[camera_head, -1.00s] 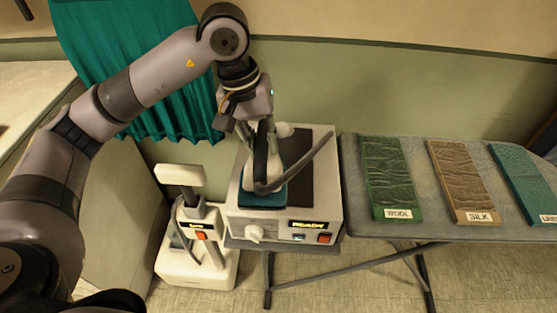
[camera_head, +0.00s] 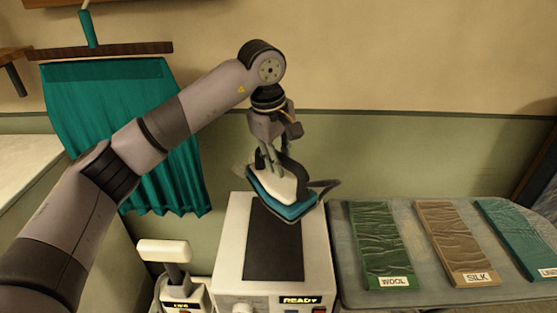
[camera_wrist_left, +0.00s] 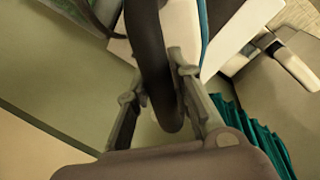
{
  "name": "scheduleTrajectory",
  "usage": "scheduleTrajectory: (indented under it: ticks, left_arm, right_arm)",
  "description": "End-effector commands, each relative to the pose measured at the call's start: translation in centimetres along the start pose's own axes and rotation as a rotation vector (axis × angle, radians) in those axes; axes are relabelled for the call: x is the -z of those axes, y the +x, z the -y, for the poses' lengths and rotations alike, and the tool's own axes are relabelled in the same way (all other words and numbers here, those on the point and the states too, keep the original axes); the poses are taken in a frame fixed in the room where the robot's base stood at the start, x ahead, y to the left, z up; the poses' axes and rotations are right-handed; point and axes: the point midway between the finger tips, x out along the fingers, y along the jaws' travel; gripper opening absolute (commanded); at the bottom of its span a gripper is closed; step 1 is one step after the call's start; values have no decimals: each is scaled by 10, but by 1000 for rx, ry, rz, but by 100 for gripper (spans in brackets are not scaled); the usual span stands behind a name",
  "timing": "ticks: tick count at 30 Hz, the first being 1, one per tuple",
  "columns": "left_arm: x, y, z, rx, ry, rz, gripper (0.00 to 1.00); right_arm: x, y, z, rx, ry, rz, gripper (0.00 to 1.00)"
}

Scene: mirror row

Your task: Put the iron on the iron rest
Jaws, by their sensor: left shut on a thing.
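The iron (camera_head: 275,183) has a white body, a teal base and a dark handle and cord. My left gripper (camera_head: 270,160) is shut on its handle and holds it tilted in the air. In the left wrist view the dark handle (camera_wrist_left: 150,45) lies between the fingers. Below the iron stands a white box (camera_head: 229,255) with a dark top panel (camera_head: 273,250) and a READY display; it looks like the iron rest. The iron hides the back edge of the panel. My right gripper is out of view.
An ironing board (camera_head: 425,215) stands at the right with green WOOL (camera_head: 378,245), brown SILK (camera_head: 450,240) and teal (camera_head: 520,240) cloth boards. A white device with a bar handle (camera_head: 164,250) is at the lower left. A teal cloth (camera_head: 120,130) hangs on the wall.

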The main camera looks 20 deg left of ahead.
Motion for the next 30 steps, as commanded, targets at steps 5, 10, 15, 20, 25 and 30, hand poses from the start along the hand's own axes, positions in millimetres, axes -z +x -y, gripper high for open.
scheduleTrajectory:
  ticks: [5,10,15,20,25,30]
  left_arm:
    - [0,36,8,-3,2,2,0]
    - [0,72,14,-3,1,3,0]
    - [0,95,18,-6,1,1,0]
    - [0,104,19,-7,3,1,0]
    - [0,117,22,-5,3,2,0]
    - [0,139,26,-6,1,2,0]
  right_arm:
    - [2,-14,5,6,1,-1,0]
    - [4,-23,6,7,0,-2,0]
    - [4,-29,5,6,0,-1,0]
    - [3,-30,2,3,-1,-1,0]
    - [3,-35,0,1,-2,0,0]
    - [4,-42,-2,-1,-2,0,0]
